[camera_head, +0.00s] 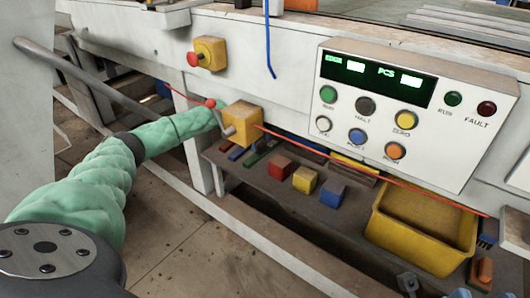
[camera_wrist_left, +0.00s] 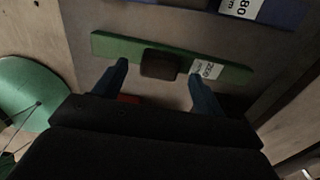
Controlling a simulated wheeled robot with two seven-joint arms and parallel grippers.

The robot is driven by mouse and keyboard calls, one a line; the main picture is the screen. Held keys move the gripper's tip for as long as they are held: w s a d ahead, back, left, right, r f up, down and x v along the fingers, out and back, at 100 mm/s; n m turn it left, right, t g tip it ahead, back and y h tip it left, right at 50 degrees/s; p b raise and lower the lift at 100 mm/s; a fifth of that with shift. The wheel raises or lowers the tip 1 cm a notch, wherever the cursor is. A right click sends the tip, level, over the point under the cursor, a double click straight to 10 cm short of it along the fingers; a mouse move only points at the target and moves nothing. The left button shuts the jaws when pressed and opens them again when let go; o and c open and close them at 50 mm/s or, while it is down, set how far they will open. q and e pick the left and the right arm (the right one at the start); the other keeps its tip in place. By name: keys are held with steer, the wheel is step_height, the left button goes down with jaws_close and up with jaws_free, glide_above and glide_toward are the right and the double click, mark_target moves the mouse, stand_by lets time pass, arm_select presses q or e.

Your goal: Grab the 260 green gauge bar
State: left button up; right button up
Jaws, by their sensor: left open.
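In the left wrist view, a green bar (camera_wrist_left: 130,47) lies across the upper middle. It has a dark block-shaped grip (camera_wrist_left: 160,64) at its centre and a white label reading 260 to the right. My left gripper (camera_wrist_left: 158,72) is open.
A blue bar (camera_wrist_left: 285,12) with a label ending in 80 lies beyond the green one. In the head view, the low shelf (camera_head: 270,190) holds red (camera_head: 280,167), yellow (camera_head: 305,179) and blue (camera_head: 332,192) blocks and a yellow bin (camera_head: 410,240). The yellow box (camera_head: 241,126) hangs close to my arm.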

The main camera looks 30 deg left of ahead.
mark_target(261, 145)
arm_select(q)
step_height(261, 145, down, 3)
steer(key=shift+a+f, duration=0.1)
steer(key=c, duration=1.2)
